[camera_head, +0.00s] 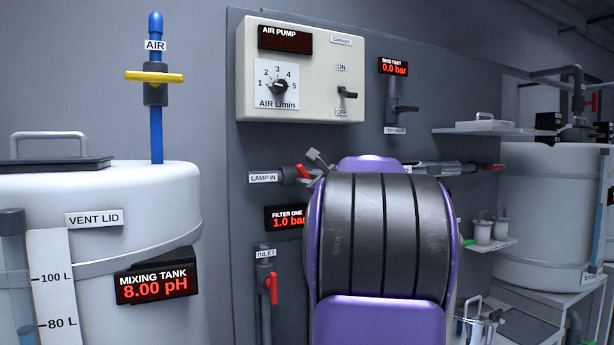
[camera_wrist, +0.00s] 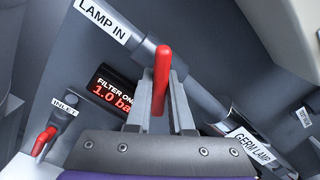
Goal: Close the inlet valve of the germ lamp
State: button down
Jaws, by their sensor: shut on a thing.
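The inlet valve's red lever (camera_wrist: 161,75) sits on the grey pipe beside the "LAMP IN" label (camera_wrist: 102,20). In the wrist view my gripper (camera_wrist: 160,80) has one finger on each side of this lever and is shut on it. The lever lies at a slant to the pipe. In the head view the red lever (camera_head: 303,171) shows just left of my arm, which hides most of my gripper. The germ lamp (camera_wrist: 225,118) is a shiny tube running down to the right, with its label below. It shows partly in the head view (camera_head: 452,168), right of my arm.
Another red handle (camera_head: 493,167) is at the lamp's right end. Below left is the "INLET" valve with a red handle (camera_head: 272,288), near the "FILTER ONE" display (camera_head: 286,218) reading 1.0 bar. The air pump box (camera_head: 300,70) is above. The mixing tank (camera_head: 160,215) stands left.

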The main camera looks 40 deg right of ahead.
jog(key=m+p, duration=0.3)
jog(key=m, duration=0.3)
jog(key=shift+r+m, duration=0.1)
jog(key=shift+m, duration=0.2)
dwell(0.4)
jog(key=c, duration=0.8)
grip_release()
jog(key=shift+s, duration=0.15)
